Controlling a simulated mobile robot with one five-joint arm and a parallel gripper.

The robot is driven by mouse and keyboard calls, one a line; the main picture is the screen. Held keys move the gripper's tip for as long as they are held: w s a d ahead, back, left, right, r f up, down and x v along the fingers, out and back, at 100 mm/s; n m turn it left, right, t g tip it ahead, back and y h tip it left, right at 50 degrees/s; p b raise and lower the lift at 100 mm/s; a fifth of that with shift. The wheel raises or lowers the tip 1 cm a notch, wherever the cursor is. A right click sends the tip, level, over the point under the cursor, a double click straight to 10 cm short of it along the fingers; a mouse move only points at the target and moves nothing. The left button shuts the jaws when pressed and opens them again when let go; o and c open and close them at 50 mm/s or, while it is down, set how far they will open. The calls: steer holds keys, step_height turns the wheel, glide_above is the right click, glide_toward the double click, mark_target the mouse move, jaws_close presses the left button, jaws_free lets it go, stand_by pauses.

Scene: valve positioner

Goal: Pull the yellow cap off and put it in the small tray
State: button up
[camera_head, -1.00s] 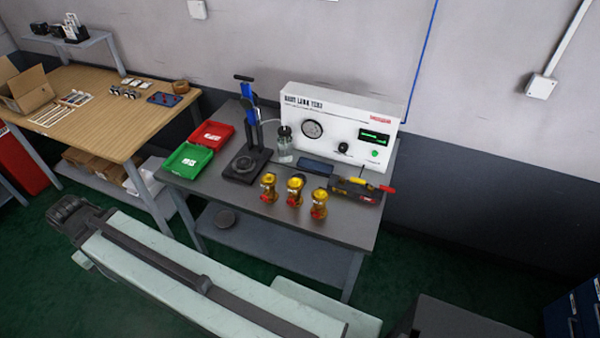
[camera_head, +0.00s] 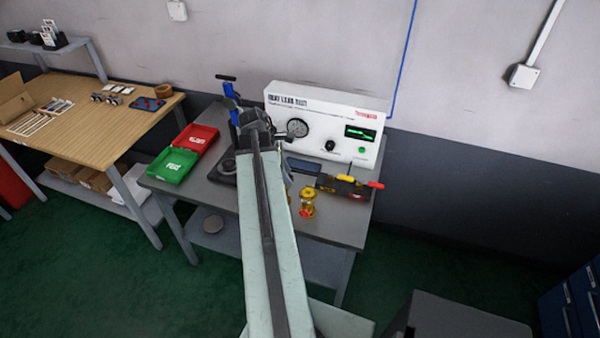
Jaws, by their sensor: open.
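A brass-yellow valve (camera_head: 308,203) with a red part low on its body stands upright on the grey bench, just right of my arm. I cannot make out a separate yellow cap; the other two valves are hidden behind my arm. A green tray (camera_head: 172,166) and a red tray (camera_head: 197,139) lie at the bench's left. A dark tool holder (camera_head: 342,186) with yellow and red handles is at the right. I cannot tell which is the small tray. My gripper (camera_head: 256,122) is open, seen from behind over the bench, near the blue-handled press; its fingertips are not clear.
A white test box (camera_head: 330,123) with a gauge and green display stands at the bench's back. The blue-handled press (camera_head: 230,92) is partly covered by my arm. A wooden table (camera_head: 100,130) is at the left. The bench's front right (camera_head: 345,225) is clear.

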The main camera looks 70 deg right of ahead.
mark_target(308, 189)
steer(key=s+d+f+b, duration=0.1)
steer(key=s+f+b, duration=0.1)
steer(key=s+d+f+b, duration=0.1)
steer(key=s+f+b, duration=0.1)
steer(key=f+b, duration=0.1)
steer(key=s+d+f+b, duration=0.1)
steer(key=s+f+b, duration=0.1)
steer(key=shift+d+f, duration=0.15)
steer(key=shift+f, duration=0.05)
steer(key=shift+r, duration=0.15)
jaws_close()
stand_by(1.6)
